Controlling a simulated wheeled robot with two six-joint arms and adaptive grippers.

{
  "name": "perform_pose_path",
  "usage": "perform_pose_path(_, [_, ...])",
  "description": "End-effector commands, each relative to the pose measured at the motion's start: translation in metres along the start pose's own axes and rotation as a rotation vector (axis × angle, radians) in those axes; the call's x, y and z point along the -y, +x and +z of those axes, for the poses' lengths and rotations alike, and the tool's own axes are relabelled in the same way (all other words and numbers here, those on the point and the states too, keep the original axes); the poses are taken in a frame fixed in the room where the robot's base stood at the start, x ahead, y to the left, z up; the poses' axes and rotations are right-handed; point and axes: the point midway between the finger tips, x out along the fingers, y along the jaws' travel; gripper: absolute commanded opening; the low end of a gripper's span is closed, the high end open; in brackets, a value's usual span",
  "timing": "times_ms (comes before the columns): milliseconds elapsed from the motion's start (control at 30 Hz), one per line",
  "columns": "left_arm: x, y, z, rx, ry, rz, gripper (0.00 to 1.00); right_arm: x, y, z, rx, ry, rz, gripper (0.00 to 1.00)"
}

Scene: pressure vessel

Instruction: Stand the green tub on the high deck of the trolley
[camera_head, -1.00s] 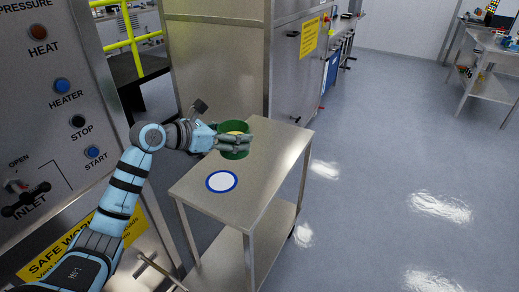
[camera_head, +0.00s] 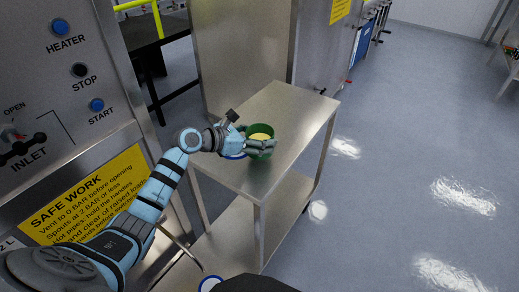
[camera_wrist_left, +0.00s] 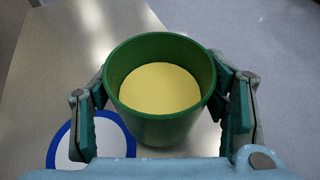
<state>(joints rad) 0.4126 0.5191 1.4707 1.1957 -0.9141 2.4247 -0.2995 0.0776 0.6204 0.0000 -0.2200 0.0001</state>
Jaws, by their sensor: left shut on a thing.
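The green tub (camera_head: 261,154), open at the top with a yellow content or inside, is held upright in my left gripper (camera_head: 264,147). In the left wrist view the tub (camera_wrist_left: 165,128) sits between the two fingers, one on each side. It is over the upper deck (camera_head: 283,107) of the steel trolley; I cannot tell whether its base touches. A white disc with a blue rim (camera_wrist_left: 63,150) lies on this deck, to the left of the tub in the wrist view. In the head view my gripper partly hides the disc. My right gripper is out of view.
The trolley's lower deck (camera_head: 238,232) is below. Another blue-rimmed white disc (camera_head: 209,284) shows partly at the bottom edge. A control panel (camera_head: 75,100) stands at the left and a steel cabinet (camera_head: 240,50) behind. The far part of the upper deck is clear.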

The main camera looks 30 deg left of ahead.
Motion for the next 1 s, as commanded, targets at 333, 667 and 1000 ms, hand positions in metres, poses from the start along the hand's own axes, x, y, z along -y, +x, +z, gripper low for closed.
perform_pose_path(333, [-0.001, 0.011, -0.029, 0.002, 0.0, 0.001, 0.08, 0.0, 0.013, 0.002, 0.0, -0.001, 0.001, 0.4])
perform_pose_path(667, [0.0, 0.012, -0.032, -0.002, -0.001, 0.001, 0.88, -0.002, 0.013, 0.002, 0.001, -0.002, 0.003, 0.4])
perform_pose_path(1000, [-0.001, 0.01, -0.029, -0.002, -0.001, 0.002, 0.88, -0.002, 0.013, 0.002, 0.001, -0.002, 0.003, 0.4])
